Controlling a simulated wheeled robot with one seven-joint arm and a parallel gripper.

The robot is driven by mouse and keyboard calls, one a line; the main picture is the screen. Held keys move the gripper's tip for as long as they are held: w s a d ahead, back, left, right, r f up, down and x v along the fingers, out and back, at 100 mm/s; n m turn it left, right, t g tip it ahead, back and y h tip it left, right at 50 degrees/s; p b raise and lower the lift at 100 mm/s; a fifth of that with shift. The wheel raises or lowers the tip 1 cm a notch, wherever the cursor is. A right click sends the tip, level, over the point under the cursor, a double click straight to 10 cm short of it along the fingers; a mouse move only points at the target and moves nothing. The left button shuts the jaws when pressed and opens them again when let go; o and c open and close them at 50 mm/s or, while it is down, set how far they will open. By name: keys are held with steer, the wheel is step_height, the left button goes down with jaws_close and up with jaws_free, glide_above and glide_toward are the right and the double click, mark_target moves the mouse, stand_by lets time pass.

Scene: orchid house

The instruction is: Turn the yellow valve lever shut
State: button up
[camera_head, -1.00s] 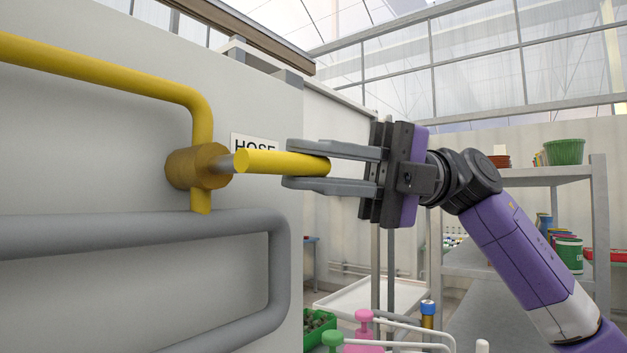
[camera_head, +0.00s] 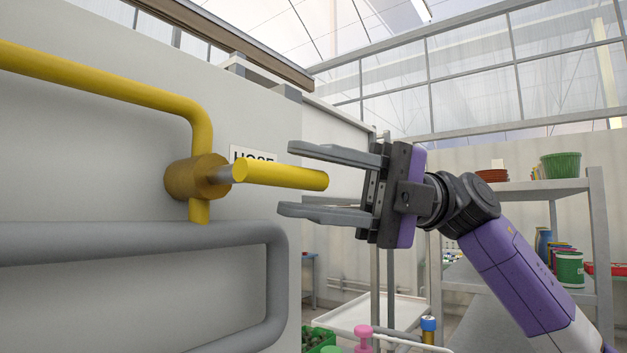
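The yellow valve lever (camera_head: 285,175) sticks out to the right from the round brass-yellow valve body (camera_head: 196,177) on the yellow pipe (camera_head: 95,76). The lever lies nearly level, tilted slightly down toward its free end. My gripper (camera_head: 287,180) comes from the right with its fingers apart, one above and one below the lever's outer part. Gaps show between the lever and both fingers, so it is not clasped. The HOSE sign (camera_head: 243,153) on the wall behind is partly covered by the lever.
A thick grey pipe (camera_head: 120,241) runs below the valve and bends down. The grey panel (camera_head: 70,170) stands behind the pipes. At right are shelves (camera_head: 517,186) with a green pot (camera_head: 561,165). A white tray (camera_head: 372,311) and pink-topped bottle (camera_head: 363,333) are low in front.

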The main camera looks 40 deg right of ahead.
steer(key=d, duration=0.7)
steer(key=shift+s+d+f+b, duration=0.3)
steer(key=shift+d+f+b, duration=0.05)
steer(key=shift+d+b, duration=0.05)
stand_by(0.3)
